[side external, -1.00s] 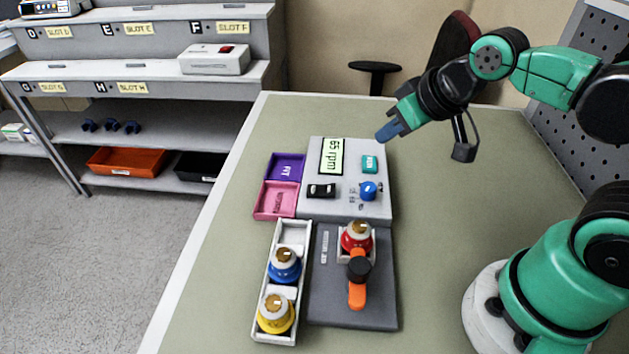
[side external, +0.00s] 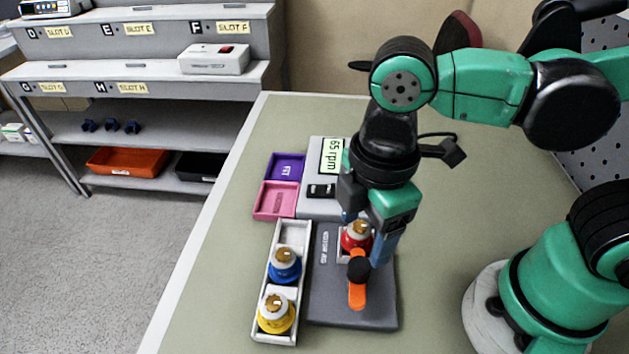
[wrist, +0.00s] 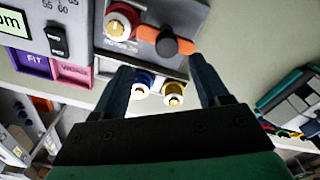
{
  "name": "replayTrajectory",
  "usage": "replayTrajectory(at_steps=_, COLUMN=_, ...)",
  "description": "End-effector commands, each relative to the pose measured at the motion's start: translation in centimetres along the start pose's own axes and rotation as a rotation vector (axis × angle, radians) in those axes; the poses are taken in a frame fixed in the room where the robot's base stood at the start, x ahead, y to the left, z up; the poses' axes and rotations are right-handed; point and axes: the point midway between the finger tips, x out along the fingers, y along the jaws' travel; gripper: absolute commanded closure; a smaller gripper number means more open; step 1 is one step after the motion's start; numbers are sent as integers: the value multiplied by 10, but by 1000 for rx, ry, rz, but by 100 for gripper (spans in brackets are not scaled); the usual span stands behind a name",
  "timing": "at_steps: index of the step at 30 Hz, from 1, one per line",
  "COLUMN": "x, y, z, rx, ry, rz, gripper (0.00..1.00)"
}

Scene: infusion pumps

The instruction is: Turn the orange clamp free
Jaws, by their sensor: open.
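The orange clamp (side external: 357,294) with its black knob (side external: 359,268) is on the dark grey plate (side external: 330,305). Its long end points toward the near edge; a short end reaches toward the red-collared head (side external: 353,240) in a white holder. In the wrist view the clamp (wrist: 184,46) and red head (wrist: 119,24) show ahead of the fingertips. My gripper (side external: 366,224) is open and empty, pointing down above the red head and the clamp's knob. The fingers (wrist: 158,68) are apart with nothing between them. My wrist hides part of the pump.
A white tray (side external: 296,232) left of the plate holds a blue head (side external: 286,265) and a yellow head (side external: 276,315). Purple (side external: 285,168) and pink (side external: 275,200) bins sit behind it. The grey pump unit (side external: 315,210) reads 65 rpm. The table right of the plate is clear.

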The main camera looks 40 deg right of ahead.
Motion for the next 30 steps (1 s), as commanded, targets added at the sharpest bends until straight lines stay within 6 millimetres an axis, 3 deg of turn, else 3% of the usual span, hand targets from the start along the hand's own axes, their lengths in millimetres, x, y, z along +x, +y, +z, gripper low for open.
replayTrajectory(at_steps=4, x=4, y=-7, z=-3, rx=-75, ry=-26, rz=-23, gripper=32)
replayTrajectory(at_steps=18, x=48, y=-7, z=-2, rx=-68, ry=-23, rz=-21, gripper=32)
replayTrajectory(at_steps=30, x=56, y=-8, z=-1, rx=-67, ry=-23, rz=-20, gripper=32)
